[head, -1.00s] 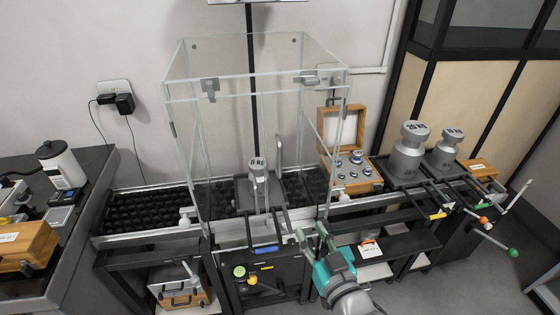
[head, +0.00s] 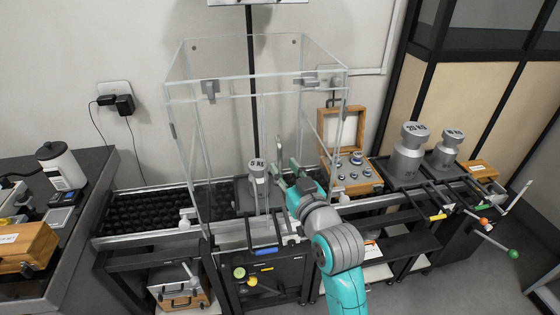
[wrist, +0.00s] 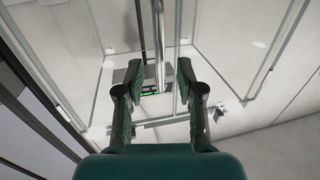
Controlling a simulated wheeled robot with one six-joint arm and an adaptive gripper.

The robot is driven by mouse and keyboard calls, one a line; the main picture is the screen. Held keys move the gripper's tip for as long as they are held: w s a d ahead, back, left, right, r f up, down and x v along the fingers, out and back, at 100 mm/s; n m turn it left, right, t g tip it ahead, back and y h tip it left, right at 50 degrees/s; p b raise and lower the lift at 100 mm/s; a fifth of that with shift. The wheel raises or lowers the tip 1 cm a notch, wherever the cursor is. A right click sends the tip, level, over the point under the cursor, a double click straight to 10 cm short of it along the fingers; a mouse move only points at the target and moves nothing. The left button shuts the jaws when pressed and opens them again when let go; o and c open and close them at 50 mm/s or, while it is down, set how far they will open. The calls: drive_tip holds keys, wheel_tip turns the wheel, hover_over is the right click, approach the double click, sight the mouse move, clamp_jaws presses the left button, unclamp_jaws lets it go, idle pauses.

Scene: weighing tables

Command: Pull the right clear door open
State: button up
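The clear case (head: 256,82) stands on the bench with a grey weight (head: 257,172) inside. The right clear door (head: 300,125) is the right part of its front and looks shut. A silver upright bar handle (head: 279,150) stands at this door's inner edge. My gripper (head: 287,172) is in front of the handle, fingers pointing at the case. In the wrist view my gripper (wrist: 158,78) is open, with the bar (wrist: 159,45) lined up between its fingers. I cannot tell whether the fingers touch the bar. The handle's lower end is partly hidden by my gripper in the head view.
A wooden box of small weights (head: 353,168) stands close to the right of the case. Large grey weights (head: 408,158) stand further right. A black roller track (head: 140,208) runs left of the case. Grey latches (head: 210,90) sit high on the case front.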

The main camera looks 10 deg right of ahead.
sight(281, 163)
drive_tip(key=shift+w+a, duration=0.2)
drive_tip(key=shift+w, duration=0.7)
drive_tip(key=shift+w+a, duration=0.15)
drive_tip(key=shift+w, duration=0.75)
clamp_jaws()
